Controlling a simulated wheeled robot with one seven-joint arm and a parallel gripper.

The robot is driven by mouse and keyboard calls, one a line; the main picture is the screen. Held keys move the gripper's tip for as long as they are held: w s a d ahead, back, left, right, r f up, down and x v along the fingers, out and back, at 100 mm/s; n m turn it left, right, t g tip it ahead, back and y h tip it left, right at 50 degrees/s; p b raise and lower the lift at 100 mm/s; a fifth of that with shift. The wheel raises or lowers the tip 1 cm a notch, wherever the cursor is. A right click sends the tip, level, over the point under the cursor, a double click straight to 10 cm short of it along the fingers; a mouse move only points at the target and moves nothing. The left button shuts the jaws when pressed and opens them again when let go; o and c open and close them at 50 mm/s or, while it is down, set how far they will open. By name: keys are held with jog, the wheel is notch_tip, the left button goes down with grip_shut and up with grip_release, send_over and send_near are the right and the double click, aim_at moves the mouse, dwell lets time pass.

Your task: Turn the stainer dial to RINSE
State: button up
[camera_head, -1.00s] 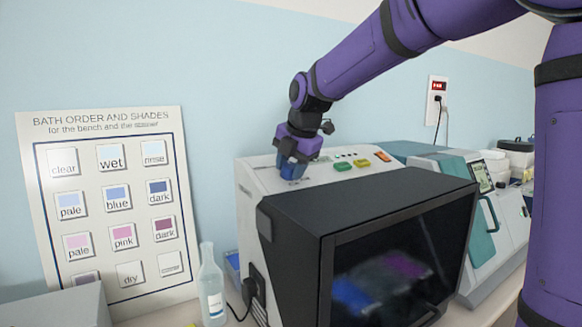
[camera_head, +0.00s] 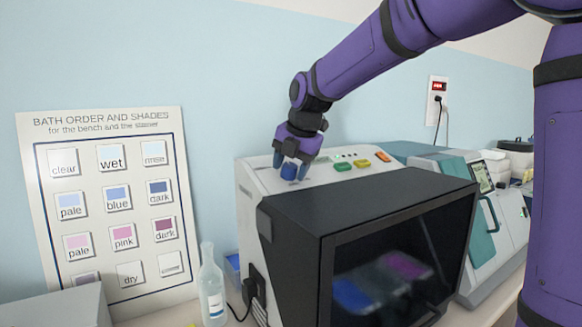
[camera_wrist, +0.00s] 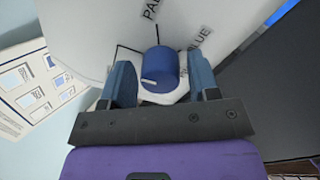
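The stainer (camera_head: 345,205) is a pale machine with a dark windowed front. Its blue dial (camera_head: 289,172) is on the sloping top panel at the left. In the wrist view the dial (camera_wrist: 160,66) has a white pointer mark at its lower left. Labels PALE (camera_wrist: 151,9) and BLUE (camera_wrist: 198,40) are readable; a RINSE label cannot be made out. My gripper (camera_head: 290,166) is over the dial. In the wrist view my gripper (camera_wrist: 158,62) has one finger on each side of the dial, with a visible gap on both sides.
Green and orange buttons (camera_head: 362,163) sit right of the dial on the panel. A clear bottle (camera_head: 212,290) stands left of the stainer, before a shade chart (camera_head: 105,190). A teal and white machine (camera_head: 490,235) stands to the right.

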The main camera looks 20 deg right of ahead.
jog(key=shift+o, duration=0.5)
jog(key=v, duration=1)
jog(key=shift+s+r, duration=0.2)
jog(key=shift+r, duration=0.15)
jog(key=shift+d, duration=0.15)
jog(key=s+d+f+m, duration=0.1)
jog(key=s+f+m, duration=0.3)
jog(key=s+m, duration=0.5)
jog(key=s+d+f+m, duration=0.2)
jog(key=s+f+m, duration=0.3)
jog(key=s+m, duration=0.4)
jog(key=s+d+f+m+h, duration=0.1)
jog(key=s+d+f+m, duration=0.1)
jog(key=s+f+m, duration=0.3)
jog(key=s+m, duration=0.4)
jog(key=s, duration=0.1)
jog(key=shift+d+t, duration=0.2)
jog(key=shift+t, duration=0.2)
